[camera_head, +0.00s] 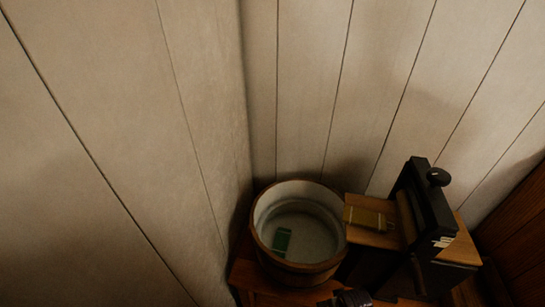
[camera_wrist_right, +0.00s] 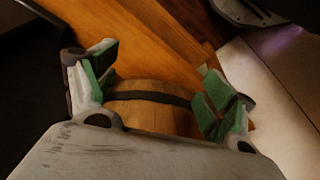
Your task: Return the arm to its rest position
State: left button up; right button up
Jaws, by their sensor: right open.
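My right gripper (camera_wrist_right: 158,88) is open in the right wrist view, its two green-padded fingers spread apart with nothing held between them. Beyond and below the fingers is a rounded wooden thing with a dark band (camera_wrist_right: 150,97); it looks like the side of a tub, and I cannot tell whether the fingers touch it. In the head view, a dark part at the bottom edge (camera_head: 347,298), just below the tub, may belong to my right arm. My left gripper is in neither view.
Plank walls (camera_head: 310,90) close in behind and left.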

jog(key=s+f, duration=0.4)
jog(key=f, duration=0.8)
jog(key=s+d+f+g+b, duration=0.1)
jog(key=s+d+f, duration=0.1)
jog(key=s+f, duration=0.8)
jog(key=s+d+f+b, duration=0.1)
jog(key=s+d+f, duration=0.1)
jog(key=s+f, duration=0.8)
jog(key=shift+s+d+f+g+b, duration=0.3)
jog(key=shift+s+g, duration=0.1)
jog(key=shift+s, duration=0.45)
